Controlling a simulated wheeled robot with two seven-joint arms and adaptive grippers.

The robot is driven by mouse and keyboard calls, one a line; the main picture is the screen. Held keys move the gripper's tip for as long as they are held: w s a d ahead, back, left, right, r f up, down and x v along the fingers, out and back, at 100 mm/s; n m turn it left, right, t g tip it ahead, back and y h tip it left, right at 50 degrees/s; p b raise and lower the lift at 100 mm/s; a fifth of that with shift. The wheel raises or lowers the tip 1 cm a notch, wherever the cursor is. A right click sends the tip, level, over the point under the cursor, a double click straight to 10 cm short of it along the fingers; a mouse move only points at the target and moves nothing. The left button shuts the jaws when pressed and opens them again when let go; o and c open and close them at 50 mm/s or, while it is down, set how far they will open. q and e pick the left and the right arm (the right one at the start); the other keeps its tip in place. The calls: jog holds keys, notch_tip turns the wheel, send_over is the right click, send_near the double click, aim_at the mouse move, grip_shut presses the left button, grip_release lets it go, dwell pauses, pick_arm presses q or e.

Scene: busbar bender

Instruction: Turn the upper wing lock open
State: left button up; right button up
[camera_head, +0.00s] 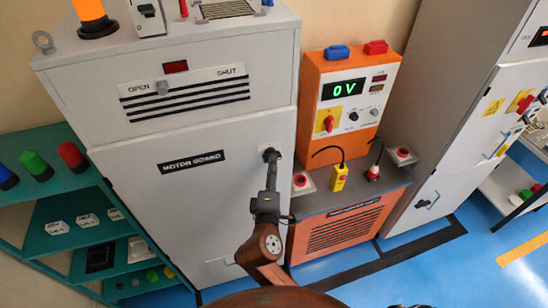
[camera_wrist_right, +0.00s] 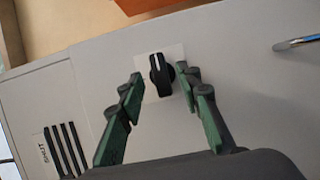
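The upper wing lock (camera_head: 270,154) is a black knob near the right edge of the grey cabinet door marked MOTOR BOARD (camera_head: 170,205). In the right wrist view, the wing lock (camera_wrist_right: 160,74) sits on a pale square plate, and a white line on it points toward the top of the picture. My right gripper (camera_head: 270,176) is in front of the lock. In the wrist view, its two green-dark fingers (camera_wrist_right: 162,88) are open, one on each side of the knob, with small gaps visible. My left gripper is not in view.
A silver handle (camera_wrist_right: 298,42) shows at the wrist view's right. The orange unit (camera_head: 345,100) with a 0 V display stands right of the cabinet. A teal shelf (camera_head: 60,215) stands at left.

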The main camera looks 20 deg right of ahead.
aim_at(275, 149)
jog(key=shift+p+x, duration=0.3)
jog(key=shift+x, duration=1.5)
jog(key=shift+c, duration=0.7)
grip_shut()
